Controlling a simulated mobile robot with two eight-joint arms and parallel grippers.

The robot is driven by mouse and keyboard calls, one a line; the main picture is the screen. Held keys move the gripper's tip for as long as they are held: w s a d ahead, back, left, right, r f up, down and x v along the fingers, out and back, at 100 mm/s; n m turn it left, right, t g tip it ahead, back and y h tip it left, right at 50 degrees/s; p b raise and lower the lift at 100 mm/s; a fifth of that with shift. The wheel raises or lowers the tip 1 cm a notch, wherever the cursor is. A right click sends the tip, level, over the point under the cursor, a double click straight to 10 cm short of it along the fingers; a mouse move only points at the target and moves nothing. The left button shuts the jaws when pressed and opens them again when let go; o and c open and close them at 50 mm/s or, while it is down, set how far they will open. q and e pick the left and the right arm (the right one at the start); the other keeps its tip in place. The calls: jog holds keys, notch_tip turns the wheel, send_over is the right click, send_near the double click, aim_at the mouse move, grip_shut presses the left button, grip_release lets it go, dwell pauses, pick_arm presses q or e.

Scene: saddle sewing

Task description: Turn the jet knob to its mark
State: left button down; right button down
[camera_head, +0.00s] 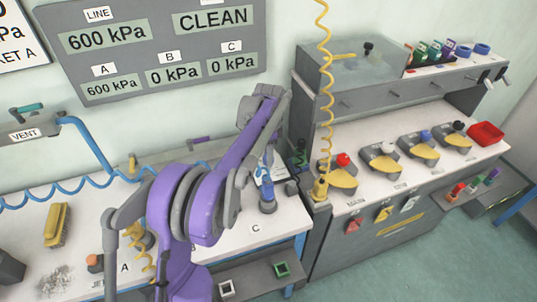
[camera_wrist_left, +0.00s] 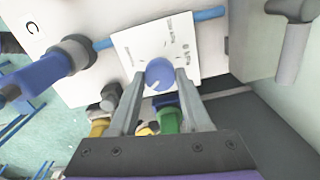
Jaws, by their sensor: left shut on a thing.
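In the left wrist view a round blue knob (camera_wrist_left: 160,73) sits on a white plate (camera_wrist_left: 128,47) with small printed lettering. A short pale line on the knob points toward the lower left of the picture. My right gripper is not in view.
A blue-handled fitting (camera_wrist_left: 42,76) stands near the C label, left of the plate. A blue pipe (camera_wrist_left: 209,14) runs behind the plate. Green and yellow parts lie below the knob. The gauge board (camera_head: 160,45) reads LINE 600 kPa, CLEAN, A 600, B 0, C 0.

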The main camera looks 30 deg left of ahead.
pick_arm(q)
jog(key=shift+m, duration=0.6)
jog(key=shift+c, duration=1.8)
grip_release()
jog(key=shift+r, duration=0.1)
notch_tip(320, 180, up, 11)
jog(key=shift+f+p, duration=0.2)
jog(key=shift+p, duration=0.15)
